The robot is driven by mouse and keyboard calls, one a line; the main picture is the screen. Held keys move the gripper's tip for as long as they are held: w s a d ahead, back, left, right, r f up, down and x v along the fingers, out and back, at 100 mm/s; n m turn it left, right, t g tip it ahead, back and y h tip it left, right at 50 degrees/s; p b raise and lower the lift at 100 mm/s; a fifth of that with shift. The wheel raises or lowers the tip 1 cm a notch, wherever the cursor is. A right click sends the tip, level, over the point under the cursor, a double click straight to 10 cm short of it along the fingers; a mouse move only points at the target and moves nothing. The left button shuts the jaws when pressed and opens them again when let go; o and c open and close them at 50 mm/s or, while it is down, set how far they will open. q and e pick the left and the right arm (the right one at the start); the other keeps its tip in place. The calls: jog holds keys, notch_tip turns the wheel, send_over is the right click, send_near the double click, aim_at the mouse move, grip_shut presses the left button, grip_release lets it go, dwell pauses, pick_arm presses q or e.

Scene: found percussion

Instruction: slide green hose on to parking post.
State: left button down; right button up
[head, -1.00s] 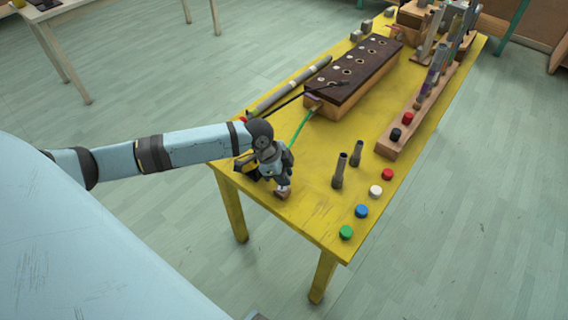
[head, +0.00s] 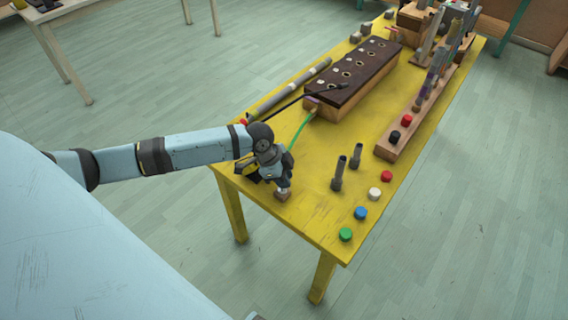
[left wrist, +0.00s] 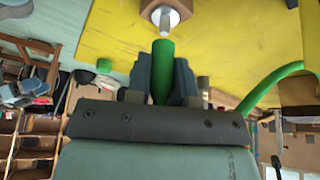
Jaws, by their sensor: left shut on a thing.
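The green hose (head: 299,130) runs from the dark-topped wooden box down to my left gripper (head: 282,180) at the near left corner of the yellow table. In the left wrist view, my left gripper (left wrist: 163,82) is shut on the hose's end part (left wrist: 162,68), with the open end sticking out beyond the fingers. The parking post (left wrist: 165,18) is a short pale grey peg on a small wooden block, right in front of the hose end and roughly in line with it. I cannot tell whether they touch. The block (head: 283,196) shows just below the gripper in the head view. My right gripper is not in view.
The dark-topped box (head: 345,75) stands behind on the yellow table (head: 312,218). A long grey tube (head: 290,87) lies left of it. Two upright dark tubes (head: 338,174) and several coloured caps (head: 361,213) stand to the right. The table's front edge is close.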

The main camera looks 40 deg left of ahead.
pick_arm(q)
jog(key=shift+f, duration=1.5)
jog(key=c, duration=0.9)
grip_release()
notch_tip(320, 180, up, 20)
jog(key=shift+r, duration=0.1)
